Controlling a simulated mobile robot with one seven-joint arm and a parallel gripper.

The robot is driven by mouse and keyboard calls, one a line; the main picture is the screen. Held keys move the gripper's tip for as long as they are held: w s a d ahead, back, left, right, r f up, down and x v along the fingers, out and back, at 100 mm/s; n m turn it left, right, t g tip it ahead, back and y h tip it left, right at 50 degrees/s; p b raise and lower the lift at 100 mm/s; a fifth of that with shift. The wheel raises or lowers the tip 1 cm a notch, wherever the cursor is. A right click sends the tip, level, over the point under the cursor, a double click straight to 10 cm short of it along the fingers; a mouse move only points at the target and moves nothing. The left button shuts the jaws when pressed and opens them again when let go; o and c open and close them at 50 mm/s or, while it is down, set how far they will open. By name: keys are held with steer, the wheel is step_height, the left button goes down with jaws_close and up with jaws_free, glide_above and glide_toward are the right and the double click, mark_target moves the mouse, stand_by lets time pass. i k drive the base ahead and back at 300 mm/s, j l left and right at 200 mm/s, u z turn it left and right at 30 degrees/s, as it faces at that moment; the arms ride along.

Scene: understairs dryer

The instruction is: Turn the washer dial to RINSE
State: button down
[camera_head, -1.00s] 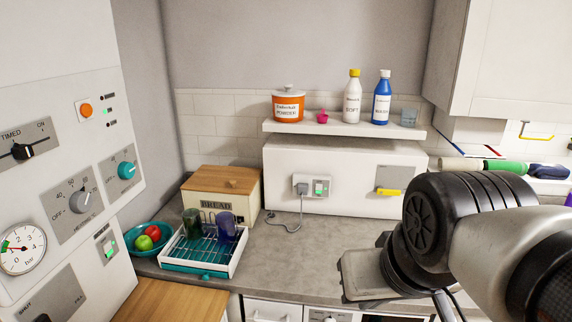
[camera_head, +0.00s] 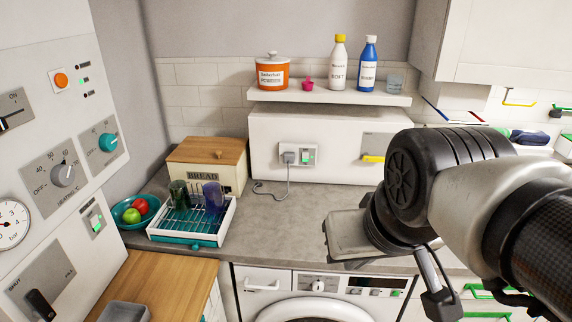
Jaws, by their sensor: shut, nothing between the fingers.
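The washer (camera_head: 268,308) is a white front-loader under the worktop, cut off by the bottom of the view. Its dial (camera_head: 318,285) is a small pale round knob on the upper front panel, right of the detergent drawer (camera_head: 262,284). The dial's markings are too small to read, so I cannot tell its setting. My gripper (camera_head: 440,303) shows only in part at the lower right, below my bulky dark wrist. It is shut and empty, to the right of the dial and apart from it in the picture.
The grey worktop (camera_head: 290,225) overhangs the washer front. A wooden counter (camera_head: 165,285) and a boiler panel (camera_head: 50,140) stand at left. A dish rack (camera_head: 225,228), bread box (camera_head: 215,165) and fruit bowl (camera_head: 122,213) are on the worktop. Green-handled drawers (camera_head: 485,290) are at lower right.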

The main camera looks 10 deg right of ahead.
mark_target(317, 286)
steer(key=i+l+u, duration=0.2)
steer(key=l, duration=0.15)
steer(key=l+u, duration=0.4)
steer(key=k+l+u, duration=0.2)
steer(key=l, duration=0.2)
